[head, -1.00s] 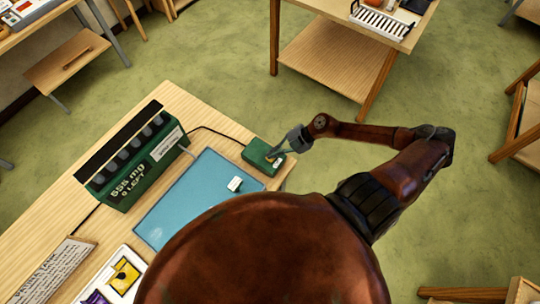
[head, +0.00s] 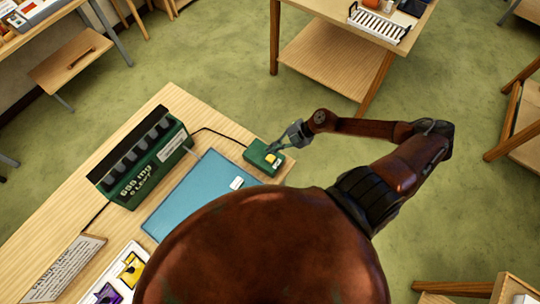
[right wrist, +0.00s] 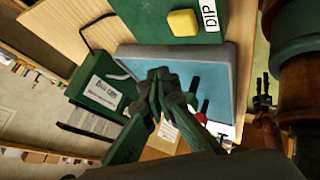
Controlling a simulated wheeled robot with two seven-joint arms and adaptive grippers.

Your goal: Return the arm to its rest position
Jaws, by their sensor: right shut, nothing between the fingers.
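My right gripper (head: 283,143) is shut and empty. It is at the far right corner of the table, just above and beside a small green box (head: 255,158) with a yellow button (head: 271,158). I cannot tell whether the fingertips touch the box. My right arm is bent out to the right, over the floor.
Another table (head: 340,62) stands behind. Green floor (head: 220,60) is open between them.

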